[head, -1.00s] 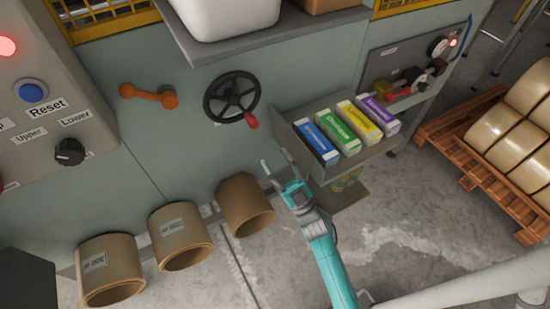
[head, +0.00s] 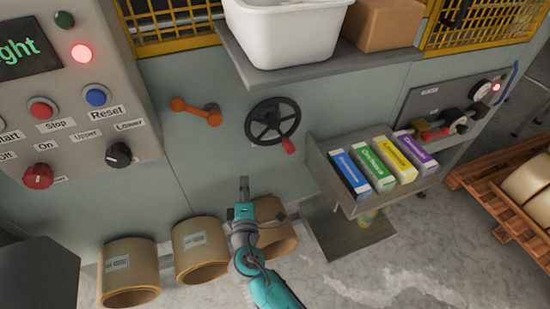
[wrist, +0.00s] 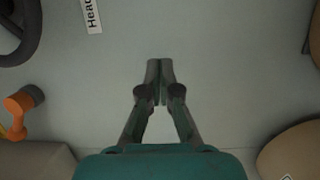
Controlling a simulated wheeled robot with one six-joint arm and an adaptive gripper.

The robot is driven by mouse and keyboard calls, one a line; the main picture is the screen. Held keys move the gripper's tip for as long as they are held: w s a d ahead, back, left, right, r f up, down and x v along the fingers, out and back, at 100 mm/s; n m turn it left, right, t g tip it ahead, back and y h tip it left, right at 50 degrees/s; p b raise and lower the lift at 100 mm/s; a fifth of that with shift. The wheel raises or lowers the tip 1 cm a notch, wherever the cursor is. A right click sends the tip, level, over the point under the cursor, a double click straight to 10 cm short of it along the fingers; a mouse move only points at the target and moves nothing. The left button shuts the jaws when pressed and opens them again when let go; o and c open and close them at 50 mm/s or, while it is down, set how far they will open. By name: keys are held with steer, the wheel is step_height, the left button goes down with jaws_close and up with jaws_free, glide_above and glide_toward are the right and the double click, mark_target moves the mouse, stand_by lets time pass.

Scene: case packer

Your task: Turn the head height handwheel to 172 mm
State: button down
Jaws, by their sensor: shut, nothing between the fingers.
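The handwheel (head: 262,139) is a black spoked wheel with a red handle (head: 288,145) at its lower right, on the grey-green machine front. Part of its dark rim also shows at the upper left of the wrist view (wrist: 34,30). My gripper (head: 244,182) is shut and empty, below and slightly left of the wheel, apart from it. In the wrist view my fingertips (wrist: 160,66) meet in front of the bare panel. A label starting "Head" (wrist: 92,15) is cut off at the top. The display (head: 25,45) shows only "ght"; no height number is readable.
An orange lever (head: 195,110) sits left of the wheel. A tray of coloured boxes (head: 352,207) juts out to the right. Several brown rolls (head: 130,268) stand below. A shelf (head: 245,66) with a white bin (head: 285,30) overhangs above.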

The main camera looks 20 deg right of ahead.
steer(key=s+a+r+m+g+h, duration=0.2)
steer(key=s+r+m+g+h, duration=0.1)
steer(key=s+r+h, duration=0.65)
glide_toward(277, 130)
steer(key=w+d+f, duration=0.2)
steer(key=d+f, duration=0.1)
steer(key=d, duration=0.1)
steer(key=shift+w+d+r+g, duration=0.2)
steer(key=shift+d+g, duration=0.1)
steer(key=shift+d, duration=0.15)
steer(key=shift+d, duration=0.1)
steer(key=d+n+t, duration=0.1)
steer(key=n+t, duration=0.1)
steer(key=d+n+t, duration=0.1)
steer(key=n, duration=0.1)
steer(key=d+n+t, duration=0.1)
steer(key=n+t, duration=0.1)
steer(key=shift+s+d+r+n+t, duration=0.1)
steer(key=shift+d+n+t, duration=0.2)
steer(key=shift+d+r, duration=0.8)
steer(key=shift+d, duration=0.25)
